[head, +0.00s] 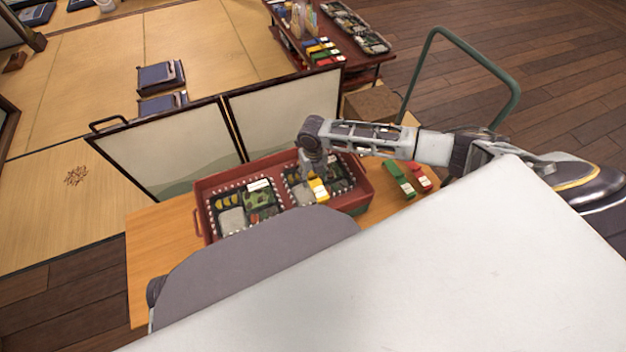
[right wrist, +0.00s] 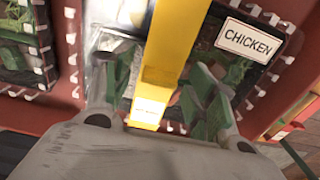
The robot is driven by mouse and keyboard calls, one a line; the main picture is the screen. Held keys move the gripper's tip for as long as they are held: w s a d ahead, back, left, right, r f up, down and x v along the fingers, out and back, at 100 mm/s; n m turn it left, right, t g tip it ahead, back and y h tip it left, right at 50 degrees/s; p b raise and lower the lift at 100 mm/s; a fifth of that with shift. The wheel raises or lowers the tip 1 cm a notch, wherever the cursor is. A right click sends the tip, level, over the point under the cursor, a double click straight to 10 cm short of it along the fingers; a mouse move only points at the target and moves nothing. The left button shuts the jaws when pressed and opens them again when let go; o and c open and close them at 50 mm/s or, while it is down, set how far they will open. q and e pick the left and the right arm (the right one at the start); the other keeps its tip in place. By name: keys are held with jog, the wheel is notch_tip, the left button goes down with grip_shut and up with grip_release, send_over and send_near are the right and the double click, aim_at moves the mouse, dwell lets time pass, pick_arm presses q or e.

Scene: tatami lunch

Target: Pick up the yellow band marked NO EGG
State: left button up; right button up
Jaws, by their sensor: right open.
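The yellow band (head: 319,191) lies over the right-hand lunch box in the red tray (head: 199,193). In the right wrist view the yellow band (right wrist: 176,40) runs down between my fingers, with a small pale label on its bright lower end that I cannot read. My right gripper (head: 313,168) is over that box. In the right wrist view the right gripper (right wrist: 158,95) is open, with one finger on each side of the band. I cannot tell whether either finger touches it. My left gripper is not in view.
A lunch box (head: 232,219) sits in the tray's left half. A white CHICKEN label (right wrist: 249,39) shows beside the band. Green (head: 399,180) and red (head: 420,176) bands lie on the wooden table (head: 153,240) to the right. A low screen (head: 183,151) stands behind the tray.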

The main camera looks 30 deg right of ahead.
aim_at(313, 175)
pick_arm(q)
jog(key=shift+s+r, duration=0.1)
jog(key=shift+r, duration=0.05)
pick_arm(e)
jog(key=shift+f, duration=0.15)
jog(key=c, duration=0.9)
jog(key=shift+r, duration=0.7)
notch_tip(313, 175, up, 8)
jog(key=p, duration=0.2)
jog(key=shift+f+p, duration=0.15)
jog(key=shift+p, duration=0.25)
jog(key=shift+r, duration=0.45)
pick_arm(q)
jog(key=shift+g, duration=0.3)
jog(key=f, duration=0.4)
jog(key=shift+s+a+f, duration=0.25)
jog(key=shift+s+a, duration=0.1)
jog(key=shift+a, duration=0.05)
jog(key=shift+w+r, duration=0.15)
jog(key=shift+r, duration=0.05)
